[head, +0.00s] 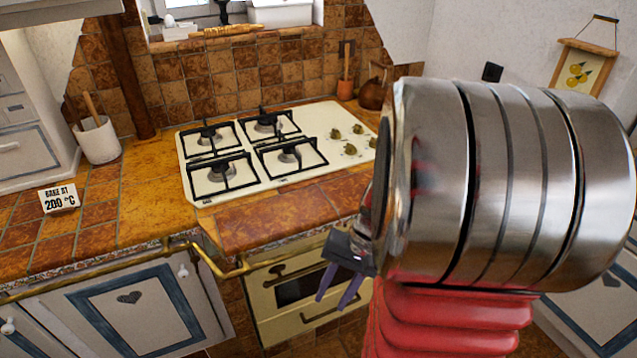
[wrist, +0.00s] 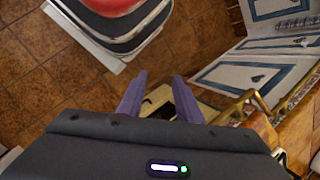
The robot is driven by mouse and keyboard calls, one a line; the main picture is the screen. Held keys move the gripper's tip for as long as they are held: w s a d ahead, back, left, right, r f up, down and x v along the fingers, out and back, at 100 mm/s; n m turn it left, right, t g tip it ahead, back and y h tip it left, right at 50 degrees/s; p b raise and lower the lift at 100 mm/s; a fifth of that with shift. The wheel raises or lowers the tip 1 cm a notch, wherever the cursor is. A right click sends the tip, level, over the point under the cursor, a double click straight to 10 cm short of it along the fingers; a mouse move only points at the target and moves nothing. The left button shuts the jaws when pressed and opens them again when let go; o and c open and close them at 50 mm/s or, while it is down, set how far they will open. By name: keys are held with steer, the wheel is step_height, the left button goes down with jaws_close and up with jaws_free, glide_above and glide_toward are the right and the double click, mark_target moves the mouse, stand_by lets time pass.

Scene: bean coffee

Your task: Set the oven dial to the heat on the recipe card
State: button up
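The recipe card (head: 59,199) stands on the tiled counter at the left and reads "BAKE AT 200 °C". The cream oven (head: 265,305) is below the hob, with a dark window and bar handles. No oven dial can be made out; my gripper and arm cover the right part of the oven front. My gripper (head: 335,303) is in front of the oven, its purple fingers apart and pointing down. In the wrist view the fingers (wrist: 160,88) are open with nothing held. A pale shape shows between and behind them, too partial to identify.
A brass rail (head: 110,276) runs along the counter's front edge. The cream hob (head: 235,192) has several burners and brass knobs at its right. A utensil crock (head: 98,140) stands at the left. My large metal arm blocks the right side. Tiled floor (wrist: 40,70) is open below.

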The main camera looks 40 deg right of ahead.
steer(key=w+d+f+m+t+y, duration=0.2)
steer(key=w+d+f+m+t, duration=0.1)
steer(key=d+f+m+t, duration=0.85)
steer(key=s+d+f+t+h, duration=0.1)
steer(key=d+t+h, duration=0.4)
steer(key=d, duration=1.5)
steer(key=s+n+h, duration=0.1)
steer(key=h, duration=0.4)
steer(key=shift+f+h, duration=0.15)
steer(key=shift+h, duration=0.15)
steer(key=x, duration=1.4)
steer(key=shift+c, duration=0.6)
